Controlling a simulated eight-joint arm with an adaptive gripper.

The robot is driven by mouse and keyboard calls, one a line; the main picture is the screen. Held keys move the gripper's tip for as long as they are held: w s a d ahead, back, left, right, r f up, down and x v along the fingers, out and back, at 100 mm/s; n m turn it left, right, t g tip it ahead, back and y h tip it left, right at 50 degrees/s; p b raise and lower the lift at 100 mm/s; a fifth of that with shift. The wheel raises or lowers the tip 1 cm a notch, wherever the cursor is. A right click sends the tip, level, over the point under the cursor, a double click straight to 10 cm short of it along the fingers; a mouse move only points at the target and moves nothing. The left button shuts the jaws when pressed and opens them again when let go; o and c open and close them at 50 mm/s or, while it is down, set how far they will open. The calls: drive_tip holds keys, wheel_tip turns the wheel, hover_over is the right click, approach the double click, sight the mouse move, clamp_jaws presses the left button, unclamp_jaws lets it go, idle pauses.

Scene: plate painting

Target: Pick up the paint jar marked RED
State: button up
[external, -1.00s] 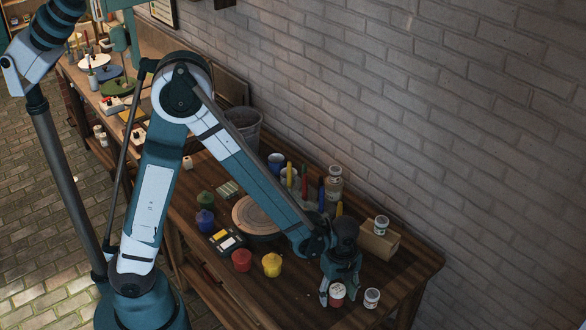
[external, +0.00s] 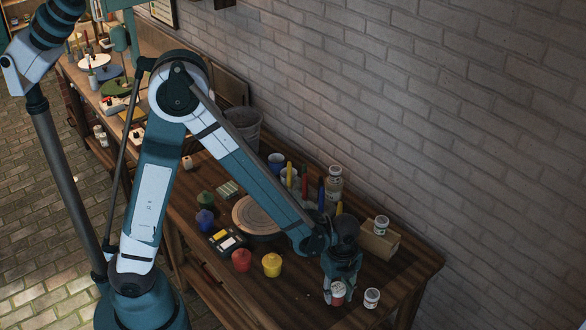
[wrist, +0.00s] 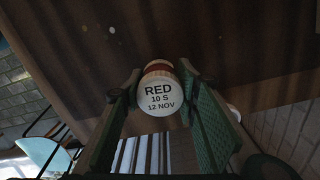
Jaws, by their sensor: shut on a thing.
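The paint jar marked RED (wrist: 160,92) shows in the wrist view with a white lid reading "RED 10 S 12 NOV". My gripper (wrist: 158,105) has its two green fingers closed on the sides of this jar. In the external view the same jar (external: 338,290) is near the table's front right edge, with my gripper (external: 338,292) coming down around it from above. I cannot tell whether the jar touches the table.
Another white-lidded jar (external: 371,298) stands just right of my gripper. A further jar (external: 381,225) sits on a wooden block (external: 378,243). Red (external: 241,260) and yellow (external: 272,265) pots stand to the left, near a round wheel (external: 256,216).

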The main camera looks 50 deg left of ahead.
sight(338, 287)
drive_tip(key=shift+r+p, duration=0.9)
drive_tip(key=shift+r, duration=3.75)
